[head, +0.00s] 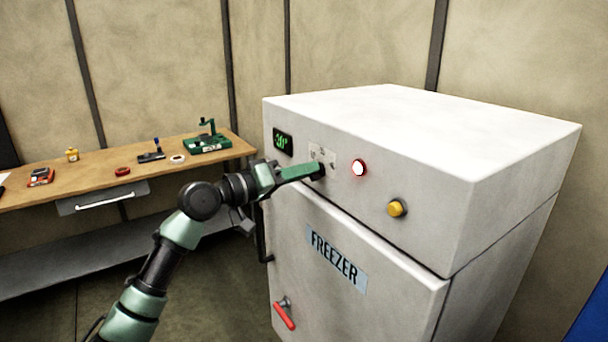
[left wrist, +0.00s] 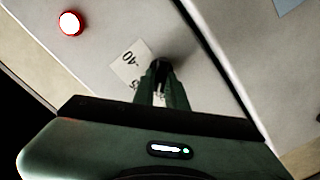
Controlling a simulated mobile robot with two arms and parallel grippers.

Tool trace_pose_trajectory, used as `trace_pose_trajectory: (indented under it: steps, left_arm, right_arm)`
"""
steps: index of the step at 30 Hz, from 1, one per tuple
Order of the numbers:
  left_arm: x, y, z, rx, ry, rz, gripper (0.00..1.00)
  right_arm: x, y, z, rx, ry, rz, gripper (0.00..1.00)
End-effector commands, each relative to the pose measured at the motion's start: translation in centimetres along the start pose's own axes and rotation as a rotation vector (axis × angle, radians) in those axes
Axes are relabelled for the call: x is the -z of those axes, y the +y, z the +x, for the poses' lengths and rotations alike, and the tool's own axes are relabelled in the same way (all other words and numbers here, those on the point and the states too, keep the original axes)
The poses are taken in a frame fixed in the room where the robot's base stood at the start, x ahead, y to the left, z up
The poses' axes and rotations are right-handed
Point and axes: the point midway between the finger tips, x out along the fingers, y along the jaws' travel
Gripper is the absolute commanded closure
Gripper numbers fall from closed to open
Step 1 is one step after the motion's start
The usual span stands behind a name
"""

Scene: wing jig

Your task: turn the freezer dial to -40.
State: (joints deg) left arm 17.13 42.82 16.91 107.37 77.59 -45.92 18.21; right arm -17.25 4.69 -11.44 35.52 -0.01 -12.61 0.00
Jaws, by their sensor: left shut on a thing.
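The white freezer (head: 365,210) stands at the right with its door shut. Its dark dial (head: 320,172) sits on the upper front panel, over a pale scale label (head: 322,154). My left gripper (head: 314,171) reaches in from the left and is shut on the dial. In the left wrist view the dial (left wrist: 161,65) shows between the green fingertips, which hide much of it. The dial's pointer cannot be made out. My right gripper is not in view.
A small display (head: 282,141) with green digits, hard to read, is left of the dial. A lit red-rimmed button (head: 359,168) and a yellow button (head: 396,208) are to its right. A workbench (head: 100,183) with tools stands behind.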

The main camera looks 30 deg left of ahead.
Motion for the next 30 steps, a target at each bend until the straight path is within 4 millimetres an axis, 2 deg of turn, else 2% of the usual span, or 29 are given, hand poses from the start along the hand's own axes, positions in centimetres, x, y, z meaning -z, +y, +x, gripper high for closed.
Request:
trace_pose_trajectory:
  steps: [1, 15, 30]
  left_arm:
    - [-0.4, -0.3, 0.0, 0.000, -0.002, 0.026, 1.00]
    - [-0.6, -0.2, 0.0, 0.000, -0.002, 0.419, 1.00]
    - [-0.6, 0.1, 0.0, 0.000, -0.004, 0.892, 1.00]
  right_arm:
    - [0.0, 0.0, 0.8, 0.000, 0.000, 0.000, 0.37]
    - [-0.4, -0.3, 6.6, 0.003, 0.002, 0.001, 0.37]
    - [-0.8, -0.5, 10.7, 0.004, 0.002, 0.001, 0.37]
